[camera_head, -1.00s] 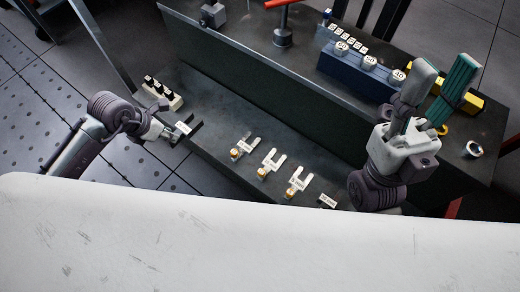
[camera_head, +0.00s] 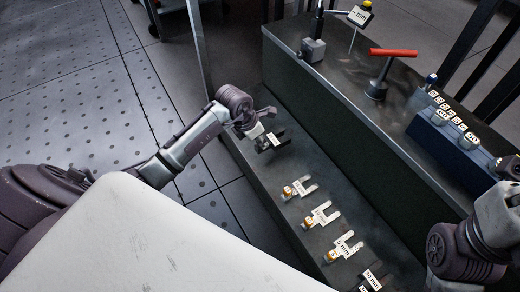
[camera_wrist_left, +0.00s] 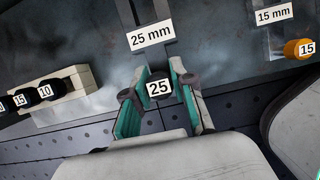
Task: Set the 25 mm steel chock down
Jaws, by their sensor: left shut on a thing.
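The 25 mm steel chock (camera_head: 278,138) is a dark, forked piece with a white label. In the left wrist view the chock (camera_wrist_left: 152,36) lies flat ahead of my fingers, its prongs pointing away. My left gripper (camera_head: 262,135) is shut on its dark knob marked 25, seen between the teal-lined fingers (camera_wrist_left: 158,92). The chock is over the low grey shelf (camera_head: 262,170), near the shelf's far end. I cannot tell whether it touches the shelf. My right gripper (camera_head: 497,215) is cut off by the right edge, its fingertips hidden.
Several lighter forked chocks (camera_head: 322,217) with brass knobs lie in a row along the shelf. A pale rack (camera_wrist_left: 62,83) with black numbered knobs stands left of the held chock in the wrist view. A red-handled tool (camera_head: 380,70) and a blue block (camera_head: 445,140) stand on the higher bench.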

